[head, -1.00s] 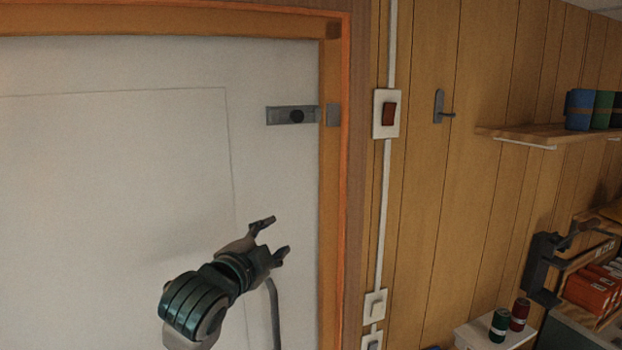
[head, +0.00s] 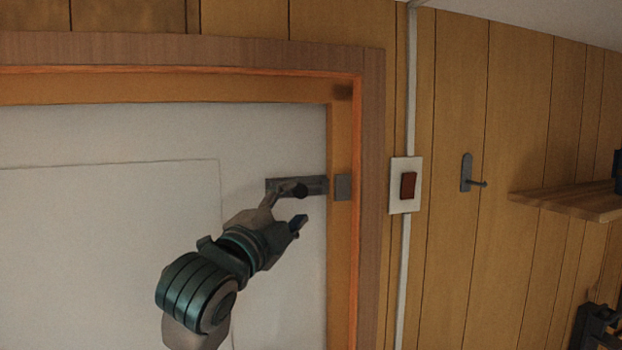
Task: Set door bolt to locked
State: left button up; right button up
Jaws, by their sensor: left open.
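The door bolt (head: 316,184) is a grey metal plate with a dark round knob (head: 299,190), mounted near the right edge of the white door (head: 110,240). A separate grey keeper plate (head: 343,187) sits on the orange door frame just right of it. My left gripper (head: 287,208) is open at the bolt, its upper finger overlapping the plate's left part beside the knob and its lower finger below the knob. I cannot tell whether a finger touches the knob. The upper finger hides part of the plate. My right gripper is not in view.
A white switch plate with a red rocker (head: 408,186) is on the wood-panelled wall right of the frame. A grey wall hook (head: 468,173) and a wooden shelf (head: 570,200) are farther right. The door frame (head: 368,250) stands beside the bolt.

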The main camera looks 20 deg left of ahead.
aim_at(301, 192)
pick_arm(q)
jog(key=x, duration=0.1)
jog(key=p+x, duration=0.1)
jog(key=x, duration=0.2)
jog(key=shift+w+r+p, duration=0.15)
jog(key=shift+r+p, duration=0.2)
jog(key=shift+w+a, duration=0.25)
jog(key=shift+w, duration=0.1)
jog(key=shift+w+a, duration=0.1)
jog(key=shift+w, duration=0.2)
